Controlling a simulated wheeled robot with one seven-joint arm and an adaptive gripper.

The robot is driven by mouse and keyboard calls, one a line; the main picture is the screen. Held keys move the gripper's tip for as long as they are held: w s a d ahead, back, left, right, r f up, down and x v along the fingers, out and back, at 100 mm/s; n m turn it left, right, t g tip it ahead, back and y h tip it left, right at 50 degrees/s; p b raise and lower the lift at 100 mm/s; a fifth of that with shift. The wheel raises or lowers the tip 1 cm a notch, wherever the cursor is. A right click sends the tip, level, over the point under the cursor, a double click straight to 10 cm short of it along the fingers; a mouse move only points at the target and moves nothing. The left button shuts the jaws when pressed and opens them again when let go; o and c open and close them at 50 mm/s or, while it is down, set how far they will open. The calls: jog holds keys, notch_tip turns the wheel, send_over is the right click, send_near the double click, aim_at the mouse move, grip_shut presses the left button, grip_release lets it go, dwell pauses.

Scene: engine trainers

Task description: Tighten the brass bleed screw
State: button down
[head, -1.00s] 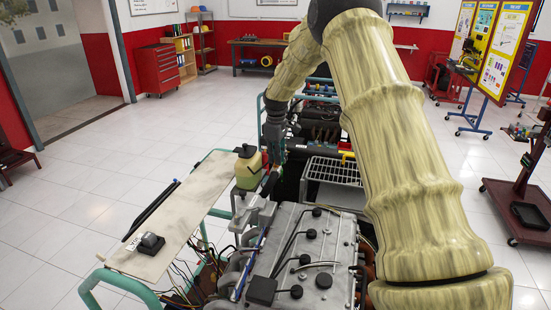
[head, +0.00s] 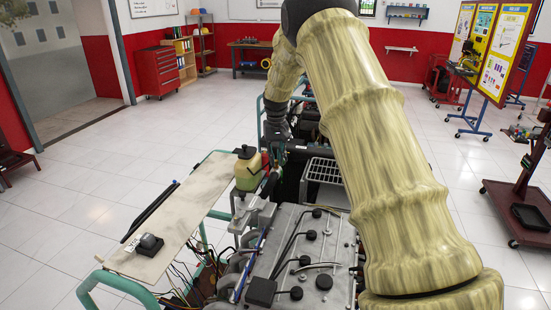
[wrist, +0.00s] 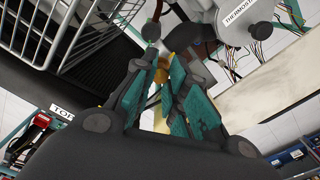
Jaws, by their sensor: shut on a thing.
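In the wrist view, my gripper (wrist: 162,72) has its two teal-padded fingers closed in around a small brass-coloured piece, the bleed screw (wrist: 161,68). The fingers hide most of the screw, so its seating and turn do not show. A dark rounded hose part (wrist: 151,31) lies just beyond the fingertips. In the head view, my gripper (head: 270,158) is small and dark, at the far end of the engine and just right of the yellowish reservoir bottle (head: 248,171). The screw cannot be made out there.
The grey engine cover (head: 310,250) with black leads fills the near middle. A wire rack (head: 325,171) stands right of the gripper; it also shows in the wrist view (wrist: 65,28). A pale board (head: 185,215) lies left. A grey housing marked THERMOSTAT (wrist: 245,20) is close by.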

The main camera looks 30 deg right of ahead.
aim_at(276, 161)
jog(key=m, duration=0.3)
jog(key=f+m, duration=0.1)
jog(key=m, duration=0.1)
jog(key=shift+s+m, duration=0.3)
jog(key=m, duration=0.5)
jog(key=shift+a+m, duration=0.1)
jog(key=shift+m, duration=0.3)
jog(key=shift+w+p, duration=0.1)
jog(key=shift+p, duration=0.2)
jog(key=c, duration=1.4)
grip_release()
jog(key=shift+r, duration=0.15)
jog(key=shift+w+r, duration=0.1)
jog(key=shift+r, duration=0.05)
jog(key=shift+r, duration=0.15)
jog(key=shift+r, duration=0.25)
notch_tip(276, 161, up, 11)
jog(key=shift+r, duration=0.1)
